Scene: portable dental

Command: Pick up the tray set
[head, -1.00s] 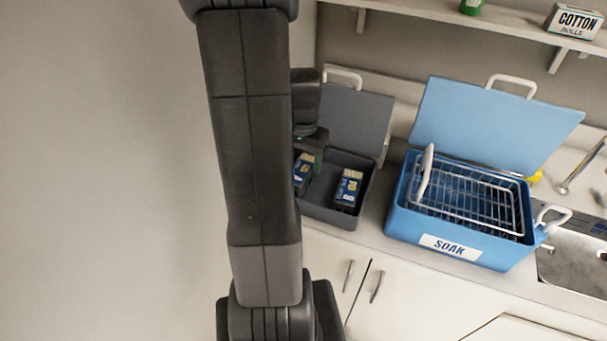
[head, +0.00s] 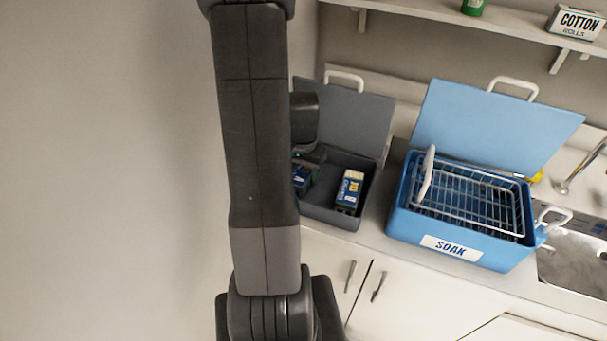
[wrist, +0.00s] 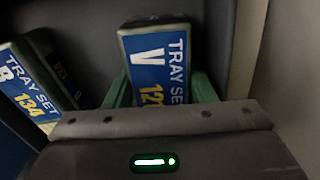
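Two tray sets with blue labels lie in the open grey box (head: 332,213) on the counter. One tray set (head: 349,190) is in clear view on the right side. The other tray set (head: 301,178) is partly hidden by my arm and gripper (head: 312,162). In the wrist view, the tray set marked V (wrist: 153,65) sits between the green fingers of my gripper (wrist: 160,88). The fingers are open, one on each side of it; contact is not clear. The tray set marked 134 (wrist: 32,85) lies tilted in the picture to the left.
A blue SOAK tub (head: 400,222) with a wire basket (head: 468,197) and raised lid stands to the right. The grey box's raised lid (head: 345,120) stands behind it. A sink (head: 575,262) lies far right. A shelf with a COTTON ROLLS box (head: 575,22) is above.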

